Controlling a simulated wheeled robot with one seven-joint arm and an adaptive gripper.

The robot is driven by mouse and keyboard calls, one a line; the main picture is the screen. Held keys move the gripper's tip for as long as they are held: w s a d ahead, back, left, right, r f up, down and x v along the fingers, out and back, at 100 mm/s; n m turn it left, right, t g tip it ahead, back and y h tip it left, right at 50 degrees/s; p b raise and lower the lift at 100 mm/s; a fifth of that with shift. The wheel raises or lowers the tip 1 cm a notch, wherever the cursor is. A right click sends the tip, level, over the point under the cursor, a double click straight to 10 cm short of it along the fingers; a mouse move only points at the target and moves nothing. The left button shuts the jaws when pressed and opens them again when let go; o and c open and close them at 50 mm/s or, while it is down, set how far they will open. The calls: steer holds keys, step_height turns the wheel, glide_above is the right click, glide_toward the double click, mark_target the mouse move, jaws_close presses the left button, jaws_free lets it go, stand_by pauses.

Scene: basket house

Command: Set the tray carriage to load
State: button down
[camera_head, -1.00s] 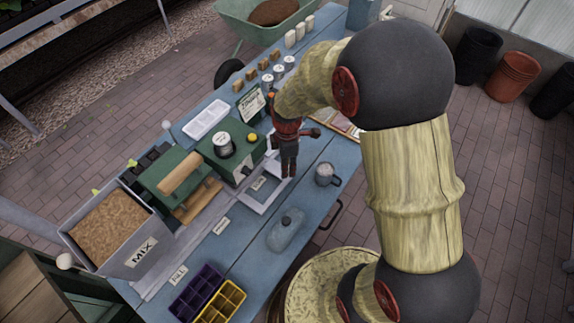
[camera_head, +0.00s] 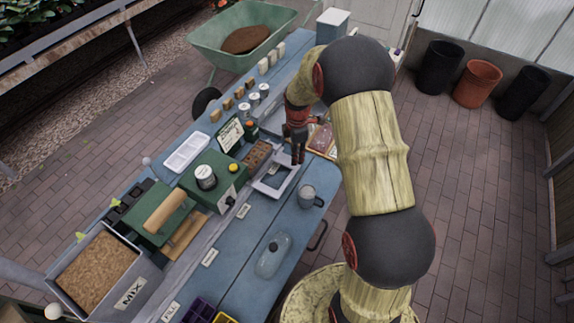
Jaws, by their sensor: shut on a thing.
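The tray carriage (camera_head: 286,192) is a pale grey open frame on the long rail (camera_head: 196,262) along the blue bench. It stands toward the far end, past the small label (camera_head: 244,211), whose text is too small to read. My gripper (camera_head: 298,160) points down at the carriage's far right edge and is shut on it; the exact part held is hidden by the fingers. Another label (camera_head: 209,257) and the FILL label (camera_head: 170,312) lie nearer along the rail.
A green machine (camera_head: 214,180) with a yellow button and the MIX bin (camera_head: 100,270) line the rail's left side. A brown-filled tray (camera_head: 257,153) lies beside the carriage.

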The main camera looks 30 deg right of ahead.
steer(key=shift+w+d, duration=0.5)
steer(key=shift+d, duration=0.2)
steer(key=shift+w+d, duration=0.45)
steer(key=shift+d, duration=0.25)
steer(key=c, duration=1.5)
jaws_free()
steer(key=shift+d, duration=0.1)
steer(key=shift+r, duration=0.15)
step_height(320, 180, up, 12)
steer(key=shift+f, duration=0.15)
